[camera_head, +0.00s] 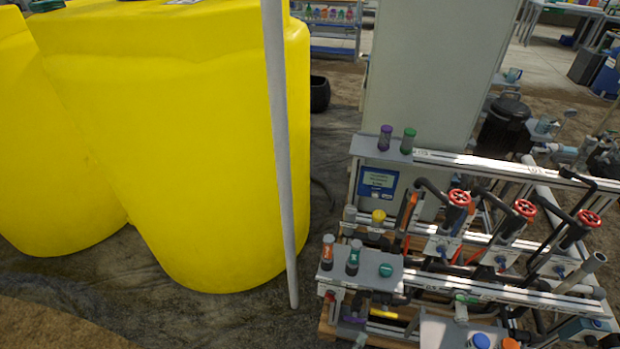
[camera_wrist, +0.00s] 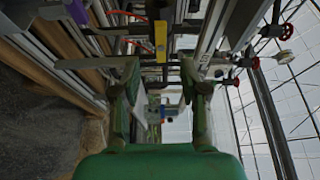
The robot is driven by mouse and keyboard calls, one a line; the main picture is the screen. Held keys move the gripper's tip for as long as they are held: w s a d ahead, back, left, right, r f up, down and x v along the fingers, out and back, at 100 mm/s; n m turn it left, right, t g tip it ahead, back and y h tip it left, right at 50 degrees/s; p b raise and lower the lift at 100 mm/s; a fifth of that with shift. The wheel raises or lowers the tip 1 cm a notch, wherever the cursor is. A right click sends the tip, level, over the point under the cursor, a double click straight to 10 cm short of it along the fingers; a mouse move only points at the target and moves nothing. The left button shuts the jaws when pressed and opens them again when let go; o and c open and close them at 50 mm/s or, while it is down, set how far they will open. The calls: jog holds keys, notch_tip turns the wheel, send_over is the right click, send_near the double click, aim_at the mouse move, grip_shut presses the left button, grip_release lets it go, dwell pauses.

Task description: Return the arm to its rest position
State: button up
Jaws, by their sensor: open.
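My gripper (camera_wrist: 160,78) shows in the wrist view, with its green body at the bottom and its two fingers apart. Nothing is held between the fingers. The skid's rails and pipes fill the space beyond the fingertips, and I cannot tell how far off they are. The arm and gripper are not visible in the head view. The fertigation skid (camera_head: 470,292) stands at the right of the head view, with several red handwheels (camera_head: 525,208) on its pipework.
Large yellow tanks (camera_head: 190,130) fill the left, with a slanted grey pipe (camera_head: 279,150) before them. Small bottles stand on a lower grey shelf (camera_head: 376,270) and an upper one (camera_head: 375,148). A pale panel (camera_head: 425,80) rises behind the skid. Dark floor (camera_head: 335,95) shows between tanks and skid.

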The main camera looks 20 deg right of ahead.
jog(key=s+a+r+n+t+y, duration=0.2)
jog(key=s+r+n+t+y, duration=0.25)
jog(key=s+r+n, duration=0.35)
jog(key=s+a+r+n+t+y, duration=0.3)
jog(key=s+r+n+y, duration=0.3)
jog(key=s+r+n, duration=0.25)
jog(key=s+a+r+n+g+y, duration=0.1)
jog(key=s+r+n, duration=0.4)
jog(key=r, duration=0.6)
jog(key=s+a+r+n+g+y, duration=0.1)
jog(key=s+a+r+n+y, duration=0.2)
jog(key=r, duration=0.8)
jog(key=s+n, duration=0.2)
jog(key=n, duration=0.2)
jog(key=shift+s+a+r+n, duration=0.15)
jog(key=shift+s+a+n, duration=0.05)
jog(key=shift+a+n, duration=0.15)
jog(key=shift+g+y, duration=0.25)
